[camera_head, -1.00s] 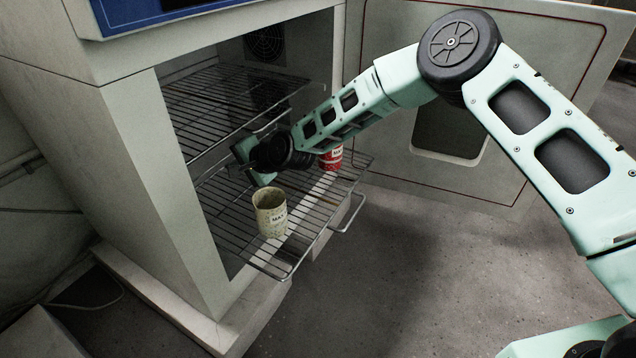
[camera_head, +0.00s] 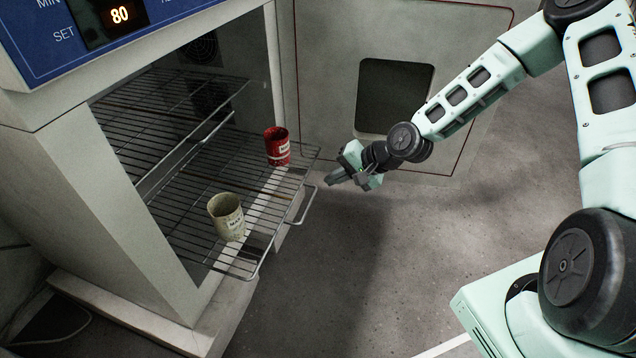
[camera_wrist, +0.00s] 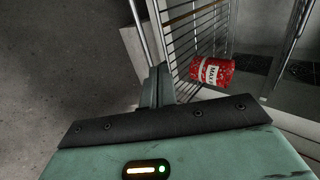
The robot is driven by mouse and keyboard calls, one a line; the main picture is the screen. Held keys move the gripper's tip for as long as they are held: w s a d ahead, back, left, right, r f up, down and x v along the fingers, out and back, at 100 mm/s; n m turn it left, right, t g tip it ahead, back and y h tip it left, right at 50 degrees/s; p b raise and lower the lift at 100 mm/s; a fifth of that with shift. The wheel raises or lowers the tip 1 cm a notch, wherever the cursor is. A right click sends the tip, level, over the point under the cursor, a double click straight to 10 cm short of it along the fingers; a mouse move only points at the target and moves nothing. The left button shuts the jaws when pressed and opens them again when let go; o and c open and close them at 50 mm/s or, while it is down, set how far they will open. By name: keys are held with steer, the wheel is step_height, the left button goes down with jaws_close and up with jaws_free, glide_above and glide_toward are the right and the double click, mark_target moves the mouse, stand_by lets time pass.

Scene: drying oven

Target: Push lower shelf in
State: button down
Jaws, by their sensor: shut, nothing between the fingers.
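The lower wire shelf (camera_head: 262,205) sticks out of the drying oven, with a handle loop (camera_head: 303,207) at its front edge. A red cup (camera_head: 277,148) and a cream cup (camera_head: 227,217) stand upright on it. My gripper (camera_head: 332,180) is outside the oven, in front of the shelf's handle and a little to its right in the head view, apart from it. It is shut and empty. In the wrist view the shut fingers (camera_wrist: 158,84) show close to the shelf's front bar, with the red cup (camera_wrist: 213,71) beyond.
The upper wire shelf (camera_head: 165,118) is inside the oven. The oven door (camera_head: 450,60) stands wide open behind my gripper. The display (camera_head: 120,15) reads 80. The floor (camera_head: 370,270) in front of the shelf is clear.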

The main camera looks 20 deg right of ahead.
steer(key=b+x, duration=0.4)
steer(key=x, duration=0.5)
steer(key=shift+f+b, duration=0.2)
steer(key=shift+b, duration=0.1)
steer(key=shift+w+a, duration=0.1)
steer(key=shift+w, duration=0.1)
